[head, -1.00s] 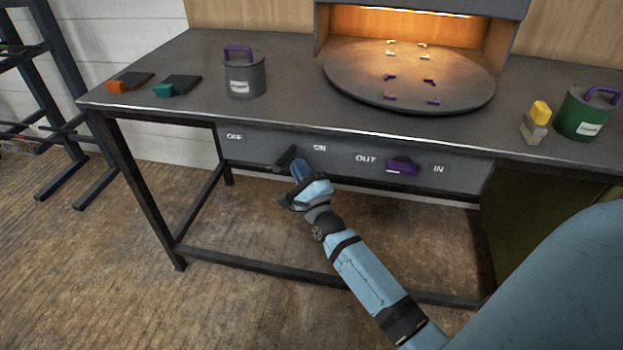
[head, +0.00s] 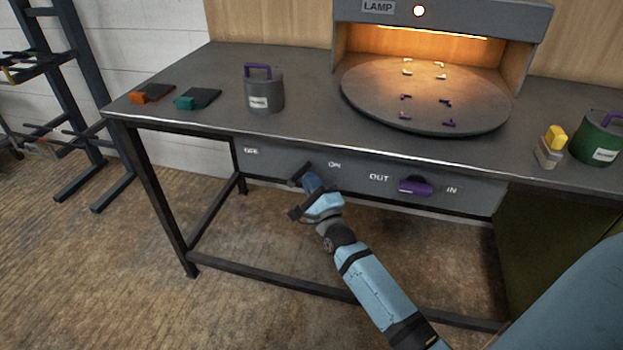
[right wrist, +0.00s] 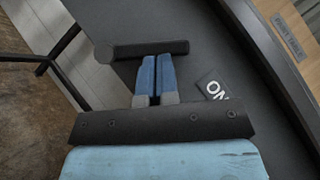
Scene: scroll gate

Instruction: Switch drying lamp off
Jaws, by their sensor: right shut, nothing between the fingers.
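The drying lamp's hood (head: 450,15) has a LAMP label and a lit round indicator (head: 418,11). A warm glow lights the turntable (head: 425,115) below it. The dark switch lever (head: 300,172) sits on the front panel between the OFF label (head: 251,151) and the ON label (head: 335,164), nearer ON. My right gripper (head: 308,181) is shut and empty at the lever. In the right wrist view its blue fingertips (right wrist: 157,60) are right by the lever's black bar (right wrist: 125,50); I cannot tell if they touch. My left gripper is out of view.
A purple knob (head: 415,186) sits between OUT and IN on the same panel. The table holds a grey canister (head: 264,95), a green canister (head: 597,140), a yellow-topped block (head: 551,147), an orange-ended pad (head: 150,93) and a teal-ended pad (head: 197,99).

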